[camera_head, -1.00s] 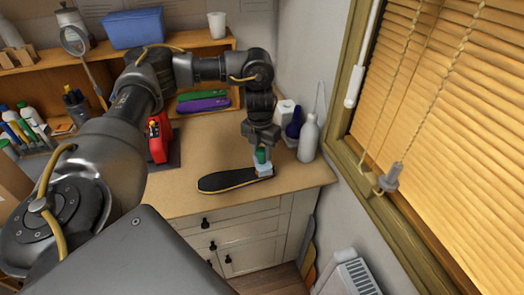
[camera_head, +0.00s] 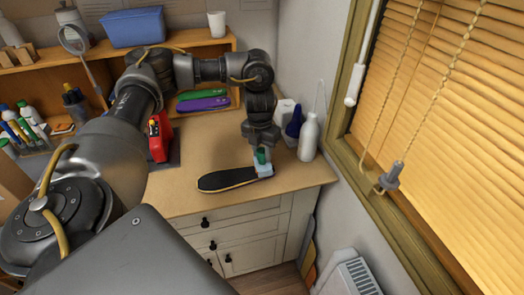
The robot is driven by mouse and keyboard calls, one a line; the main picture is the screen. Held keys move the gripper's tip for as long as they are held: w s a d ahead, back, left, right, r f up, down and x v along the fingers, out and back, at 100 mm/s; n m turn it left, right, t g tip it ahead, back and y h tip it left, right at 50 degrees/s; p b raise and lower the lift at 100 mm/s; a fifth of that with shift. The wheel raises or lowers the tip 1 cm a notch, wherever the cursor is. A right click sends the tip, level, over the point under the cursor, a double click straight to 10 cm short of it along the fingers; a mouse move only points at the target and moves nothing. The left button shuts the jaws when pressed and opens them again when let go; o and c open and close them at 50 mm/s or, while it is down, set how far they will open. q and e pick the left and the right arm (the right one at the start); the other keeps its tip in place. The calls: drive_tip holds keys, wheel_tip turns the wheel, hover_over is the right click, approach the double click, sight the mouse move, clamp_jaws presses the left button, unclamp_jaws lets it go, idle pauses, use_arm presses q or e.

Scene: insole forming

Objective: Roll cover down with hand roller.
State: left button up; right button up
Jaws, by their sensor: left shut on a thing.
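A black insole (camera_head: 228,179) with a yellowish edge lies flat on the wooden worktop, its long side running left to right. My left gripper (camera_head: 261,152) points down over the insole's right end. It is shut on the hand roller (camera_head: 264,168), which shows as a green handle part and a pale blue-white lower part. The roller's lower part is at the insole's right end and appears to touch it. The gripper's fingers partly hide the roller. My right gripper is not in view.
A white bottle (camera_head: 308,139) and a dark blue bottle (camera_head: 294,123) stand close to the right of my gripper. A red device (camera_head: 159,138) stands at the left. The worktop (camera_head: 200,207) is clear in front of the insole, up to its front edge.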

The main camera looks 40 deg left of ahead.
use_arm(q)
drive_tip(key=shift+f, duration=0.35)
idle(0.3)
idle(0.6)
drive_tip(key=shift+s+f, duration=0.1)
drive_tip(key=shift+f, duration=0.05)
idle(1.3)
drive_tip(key=shift+p, duration=0.3)
